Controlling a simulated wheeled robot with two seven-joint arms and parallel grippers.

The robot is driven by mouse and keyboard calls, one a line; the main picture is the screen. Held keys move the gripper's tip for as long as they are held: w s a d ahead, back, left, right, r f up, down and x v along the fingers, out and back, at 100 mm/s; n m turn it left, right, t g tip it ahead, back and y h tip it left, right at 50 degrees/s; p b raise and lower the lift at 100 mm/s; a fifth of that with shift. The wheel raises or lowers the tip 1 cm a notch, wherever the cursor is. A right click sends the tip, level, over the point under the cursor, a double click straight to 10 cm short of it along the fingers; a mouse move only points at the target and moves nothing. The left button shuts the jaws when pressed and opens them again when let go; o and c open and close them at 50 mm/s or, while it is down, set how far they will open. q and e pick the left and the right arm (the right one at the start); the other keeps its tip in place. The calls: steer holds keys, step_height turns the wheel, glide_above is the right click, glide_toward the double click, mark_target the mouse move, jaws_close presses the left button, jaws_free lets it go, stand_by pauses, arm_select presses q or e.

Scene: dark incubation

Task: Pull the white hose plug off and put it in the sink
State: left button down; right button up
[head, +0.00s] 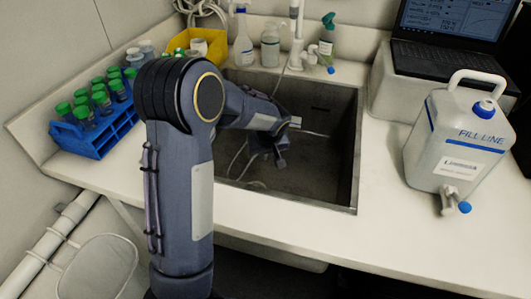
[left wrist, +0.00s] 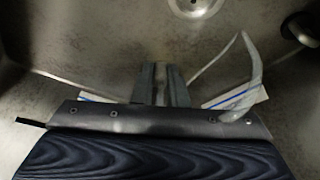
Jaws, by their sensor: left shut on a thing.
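My left gripper (head: 281,158) is down inside the sink (head: 330,165), below rim level and above the basin floor. In the left wrist view its two fingers (left wrist: 163,72) are close together with a narrow gap between them. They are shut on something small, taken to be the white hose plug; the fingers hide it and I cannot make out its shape. A pale hose (head: 237,160) hangs in a loop in the sink beside the gripper. The hose also shows right of the fingers in the left wrist view (left wrist: 248,70). My right gripper is out of view.
Behind the sink stand a tap (head: 296,35), a clear bottle (head: 270,45) and a green spray bottle (head: 327,42). A blue tube rack (head: 95,140) is at left. A white carboy (head: 455,150) and laptop (head: 450,52) are at right. The front counter is clear.

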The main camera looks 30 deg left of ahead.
arm_select(q)
steer(key=c, duration=1.4)
jaws_free()
steer(key=shift+o, duration=0.2)
step_height(320, 180, up, 7)
steer(key=p, duration=0.4)
steer(key=shift+r, duration=0.1)
